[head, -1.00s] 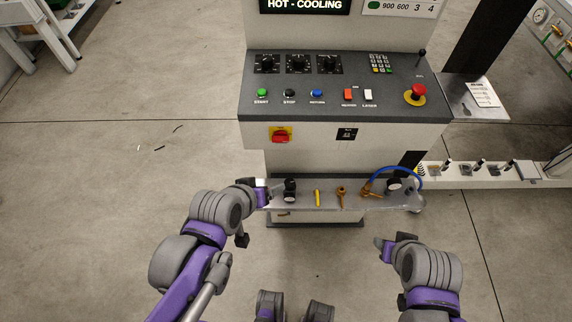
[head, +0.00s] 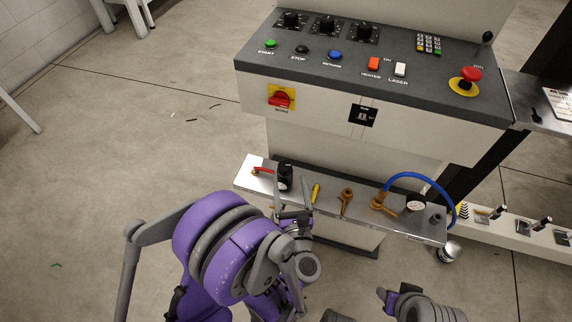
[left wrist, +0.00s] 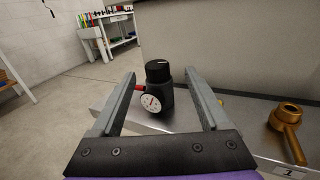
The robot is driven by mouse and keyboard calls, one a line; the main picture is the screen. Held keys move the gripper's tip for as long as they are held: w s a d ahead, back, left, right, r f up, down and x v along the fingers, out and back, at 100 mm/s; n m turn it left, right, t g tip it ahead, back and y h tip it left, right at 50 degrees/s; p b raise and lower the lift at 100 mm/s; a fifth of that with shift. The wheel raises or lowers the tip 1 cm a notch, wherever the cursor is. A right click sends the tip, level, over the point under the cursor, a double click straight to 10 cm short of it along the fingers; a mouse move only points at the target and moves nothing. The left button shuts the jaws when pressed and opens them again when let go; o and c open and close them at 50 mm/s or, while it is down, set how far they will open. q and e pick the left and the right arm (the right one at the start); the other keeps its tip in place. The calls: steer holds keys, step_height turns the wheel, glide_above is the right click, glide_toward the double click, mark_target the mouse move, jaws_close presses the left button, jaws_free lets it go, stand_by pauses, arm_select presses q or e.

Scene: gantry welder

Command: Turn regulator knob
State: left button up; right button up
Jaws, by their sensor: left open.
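The black regulator knob (left wrist: 158,71) tops a dark regulator with a round white gauge (left wrist: 152,103) in the left wrist view. In the head view the regulator (head: 285,177) stands upright at the left part of the metal shelf (head: 262,183). My left gripper (head: 290,194) is open in front of it. In the left wrist view the two fingers (left wrist: 161,88) appear on either side of the regulator, with gaps to both; I cannot tell whether the tips reach as far as the knob. My right gripper (head: 386,296) is low at the right, away from the shelf; its jaw state is unclear.
The shelf also holds a red-handled valve (head: 263,170), a yellow stick (head: 315,192), a brass fitting (head: 346,200), a brass torch part (head: 381,202) with a blue hose (head: 420,179) and a second gauge (head: 415,202). The control panel (head: 350,80) overhangs behind.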

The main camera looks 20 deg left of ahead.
mark_target(285, 167)
arm_select(q)
steer(key=shift+a+f, duration=0.2)
steer(key=shift+f, duration=0.1)
steer(key=x, duration=1)
steer(key=shift+w+a, duration=0.15)
steer(key=shift+a, duration=0.1)
steer(key=shift+n+y, duration=0.3)
jaws_close()
